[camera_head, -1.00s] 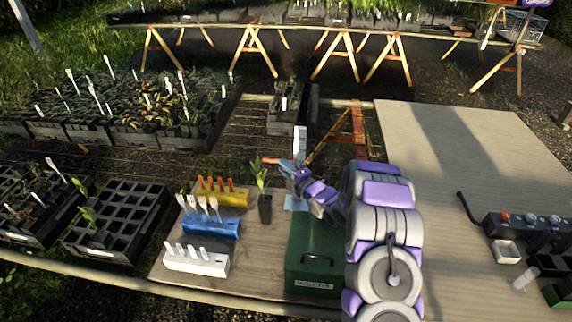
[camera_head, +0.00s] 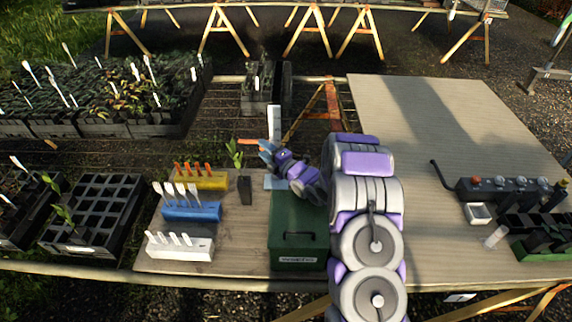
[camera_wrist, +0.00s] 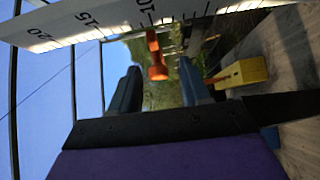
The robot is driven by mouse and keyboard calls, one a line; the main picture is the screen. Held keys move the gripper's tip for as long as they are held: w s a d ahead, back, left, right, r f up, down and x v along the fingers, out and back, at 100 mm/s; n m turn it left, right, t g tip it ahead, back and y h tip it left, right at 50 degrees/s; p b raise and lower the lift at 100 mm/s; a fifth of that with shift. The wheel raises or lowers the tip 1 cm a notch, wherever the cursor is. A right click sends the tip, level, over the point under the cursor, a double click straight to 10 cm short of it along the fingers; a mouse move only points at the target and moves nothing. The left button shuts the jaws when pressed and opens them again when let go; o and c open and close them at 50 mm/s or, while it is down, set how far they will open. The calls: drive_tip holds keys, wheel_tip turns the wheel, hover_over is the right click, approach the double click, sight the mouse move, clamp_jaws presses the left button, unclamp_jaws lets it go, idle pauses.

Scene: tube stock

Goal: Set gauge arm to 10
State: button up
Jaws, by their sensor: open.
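The gauge is a white upright post (camera_head: 274,122) on a light base on the table, with an orange arm (camera_head: 248,141) sticking out to the left. In the wrist view its white scale (camera_wrist: 105,20) runs across the top with the marks 20, 15 and 10. The orange arm (camera_wrist: 156,58) sits by the 10 mark there; its exact reading is hard to tell. My gripper (camera_head: 266,151) is at the post, beside the orange arm. In the wrist view my gripper (camera_wrist: 160,78) is open, its blue fingers on either side of the orange arm, with gaps showing.
A dark green box (camera_head: 299,225) stands under my arm. A potted seedling (camera_head: 244,188) and yellow (camera_head: 200,181), blue (camera_head: 192,212) and white (camera_head: 180,247) label holders stand to the left. A control panel (camera_head: 512,190) is at the right. The table's back right is clear.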

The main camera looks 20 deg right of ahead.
drive_tip(key=p+v, duration=0.2)
drive_tip(key=v, duration=1.3)
drive_tip(key=shift+s+d, duration=0.2)
